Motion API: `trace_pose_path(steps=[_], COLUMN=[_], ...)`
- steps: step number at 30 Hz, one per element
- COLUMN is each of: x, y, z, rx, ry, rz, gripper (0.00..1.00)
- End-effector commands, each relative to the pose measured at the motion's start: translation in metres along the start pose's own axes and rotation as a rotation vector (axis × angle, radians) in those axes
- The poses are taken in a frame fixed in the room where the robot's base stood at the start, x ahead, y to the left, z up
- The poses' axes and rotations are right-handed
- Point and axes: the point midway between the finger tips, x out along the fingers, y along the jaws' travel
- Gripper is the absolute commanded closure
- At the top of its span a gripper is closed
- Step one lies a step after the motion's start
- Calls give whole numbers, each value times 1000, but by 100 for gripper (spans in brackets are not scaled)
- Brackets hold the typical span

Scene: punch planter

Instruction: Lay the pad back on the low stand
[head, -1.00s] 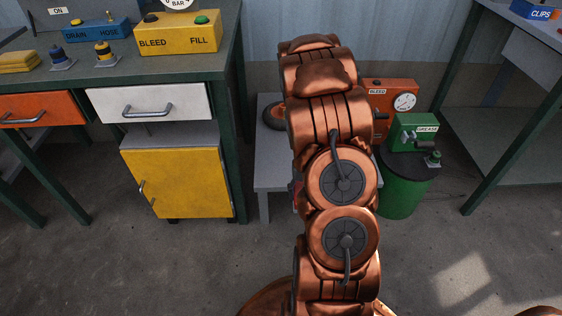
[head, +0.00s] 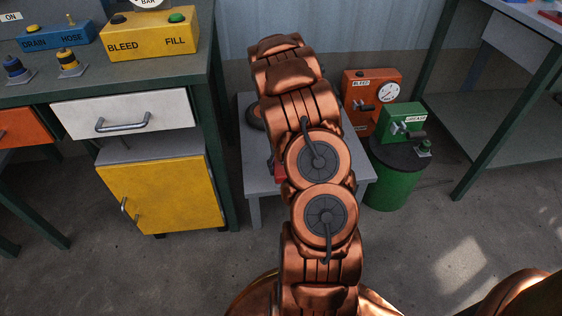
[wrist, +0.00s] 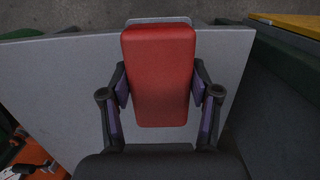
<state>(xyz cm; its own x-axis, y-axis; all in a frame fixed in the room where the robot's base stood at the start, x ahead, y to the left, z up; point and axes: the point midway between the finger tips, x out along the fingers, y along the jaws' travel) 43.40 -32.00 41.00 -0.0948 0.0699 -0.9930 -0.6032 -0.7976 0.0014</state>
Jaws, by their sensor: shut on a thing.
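The red pad (wrist: 158,75) is a rounded block between the two fingers of my gripper (wrist: 159,88) in the wrist view. The fingers are shut on its sides. The low stand (wrist: 60,85) is a plain grey top beneath the pad. Whether the pad touches it or hangs above it, I cannot tell. In the head view the low stand (head: 257,183) is partly hidden behind my arm. Only a small red bit of the pad (head: 279,171) shows at the arm's left side, and my gripper is hidden there.
A workbench with a white drawer (head: 124,114) and a yellow cabinet (head: 165,190) stands left of the stand. A green drum (head: 394,180) carrying a green grease box (head: 401,122) stands close on the right, with an orange bleed box (head: 372,90) behind. Bare floor lies in front.

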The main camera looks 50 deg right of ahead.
Motion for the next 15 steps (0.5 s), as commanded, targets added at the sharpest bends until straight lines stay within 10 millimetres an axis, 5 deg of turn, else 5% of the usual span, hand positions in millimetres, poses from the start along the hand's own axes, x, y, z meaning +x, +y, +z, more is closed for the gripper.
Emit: trace_pose_path(steps=[15], x=[1], y=[7], z=[-61], rx=[2], ry=[0], rz=[-1], gripper=[71])
